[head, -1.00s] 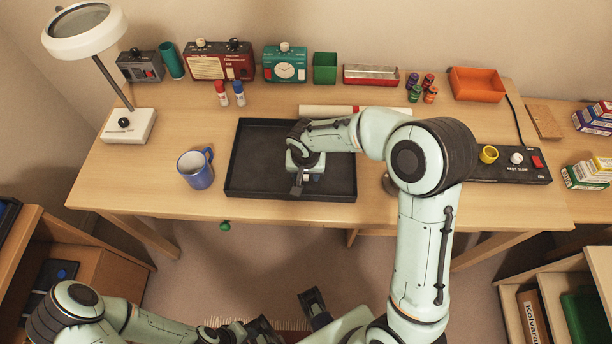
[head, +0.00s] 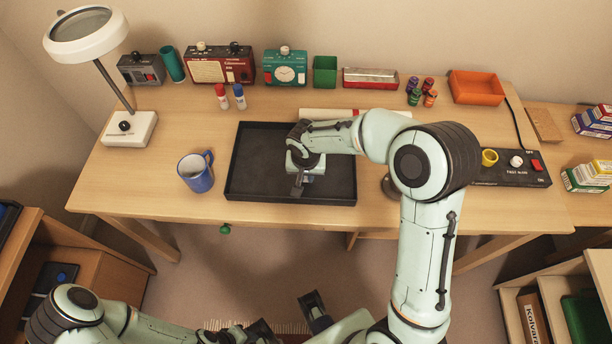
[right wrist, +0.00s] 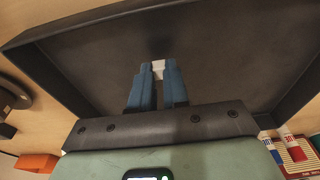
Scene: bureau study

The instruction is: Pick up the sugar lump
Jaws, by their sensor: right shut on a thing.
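The sugar lump (right wrist: 158,69) is a small white block between the fingertips of my right gripper (right wrist: 157,76) in the right wrist view. The gripper is shut on it, over the black tray (right wrist: 235,80). In the head view my right gripper (head: 298,187) is over the middle of the tray (head: 338,190), and the lump cannot be made out there. I cannot tell whether the lump touches the tray floor. My left gripper (head: 316,308) is low in front of the desk, away from the tray, and its fingers appear apart.
A blue mug (head: 196,173) stands just left of the tray. A control box (head: 512,168) with a yellow ring is at the right. Radios and bins line the back.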

